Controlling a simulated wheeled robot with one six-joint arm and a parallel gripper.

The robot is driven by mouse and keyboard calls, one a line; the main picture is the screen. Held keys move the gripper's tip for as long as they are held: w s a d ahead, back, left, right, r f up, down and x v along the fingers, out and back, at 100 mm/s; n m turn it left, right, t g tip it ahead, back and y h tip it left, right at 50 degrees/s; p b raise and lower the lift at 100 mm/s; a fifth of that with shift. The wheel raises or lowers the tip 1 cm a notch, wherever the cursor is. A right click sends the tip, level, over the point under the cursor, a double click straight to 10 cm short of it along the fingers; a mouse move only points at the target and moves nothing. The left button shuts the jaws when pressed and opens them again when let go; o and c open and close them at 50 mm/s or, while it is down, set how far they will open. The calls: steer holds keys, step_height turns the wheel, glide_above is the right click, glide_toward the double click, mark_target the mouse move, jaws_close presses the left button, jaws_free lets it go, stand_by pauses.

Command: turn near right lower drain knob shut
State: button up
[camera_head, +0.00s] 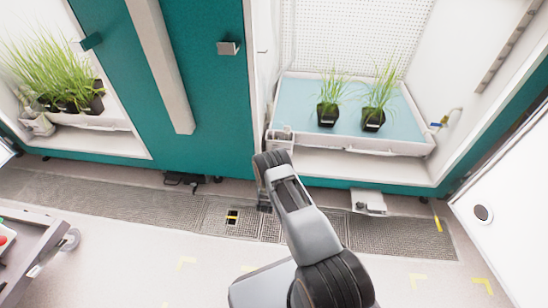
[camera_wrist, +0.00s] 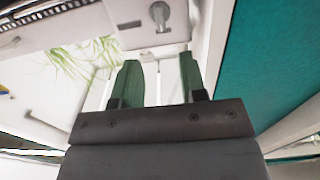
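In the wrist view, a grey knob (camera_wrist: 160,14) sits on a pale panel at the top of the picture. The knob's lever part points roughly up and down in that picture. My gripper (camera_wrist: 159,66) has two green fingers standing apart with nothing between them. The fingers point toward the knob, with a visible gap below it, and I see no contact. In the head view my arm reaches to the left front corner of the right chamber and hides the gripper and most of what is there.
The right chamber holds a tray (camera_head: 292,84) with two potted grass plants (camera_head: 328,115) (camera_head: 373,119). A yellow and blue tap (camera_head: 444,121) is on its right wall. A teal wall (camera_wrist: 277,65) stands close right of the fingers. A cart (camera_head: 32,240) stands at lower left.

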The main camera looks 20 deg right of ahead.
steer(key=b+x, duration=0.3)
steer(key=x, duration=0.6)
steer(key=shift+f, duration=0.15)
steer(key=shift+b+x, duration=0.5)
steer(key=shift+x, duration=0.3)
steer(key=c, duration=0.6)
steer(key=shift+o, duration=0.2)
